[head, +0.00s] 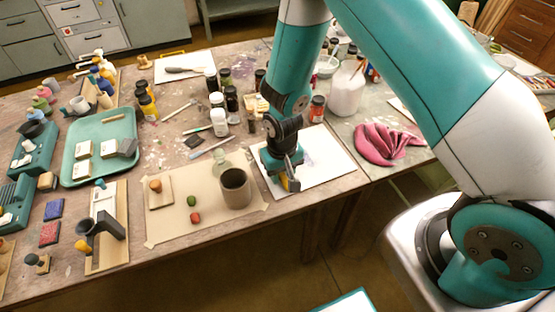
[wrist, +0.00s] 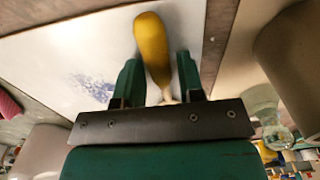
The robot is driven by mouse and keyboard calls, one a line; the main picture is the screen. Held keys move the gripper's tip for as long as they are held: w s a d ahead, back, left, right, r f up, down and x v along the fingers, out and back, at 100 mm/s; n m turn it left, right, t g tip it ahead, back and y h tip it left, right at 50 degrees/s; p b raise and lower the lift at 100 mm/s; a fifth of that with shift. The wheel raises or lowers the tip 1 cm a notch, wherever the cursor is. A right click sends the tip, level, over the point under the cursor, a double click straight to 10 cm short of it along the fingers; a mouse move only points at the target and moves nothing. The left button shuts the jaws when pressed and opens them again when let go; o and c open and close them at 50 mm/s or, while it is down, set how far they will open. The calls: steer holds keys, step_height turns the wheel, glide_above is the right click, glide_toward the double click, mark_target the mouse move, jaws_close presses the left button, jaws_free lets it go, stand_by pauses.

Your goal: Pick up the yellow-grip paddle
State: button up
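The yellow-grip paddle shows in the wrist view as a rounded yellow grip (wrist: 152,45) narrowing to a pale end close to my gripper (wrist: 162,62). Its grip lies between my two green fingers, with a small gap visible at the right finger, so the gripper looks open around it. In the head view my gripper (head: 284,174) is low over the white sheet (head: 325,160) at the table's front edge. Only a bit of the yellow grip (head: 291,184) shows there under the fingers. The rest of the paddle is hidden.
A dark grey cup (head: 235,188) stands just left of my gripper on a beige mat (head: 185,228). Several jars and bottles stand behind. A white jug (head: 346,90) and a pink cloth (head: 385,144) are to the right. The sheet's right part is clear.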

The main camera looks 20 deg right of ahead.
jaws_close()
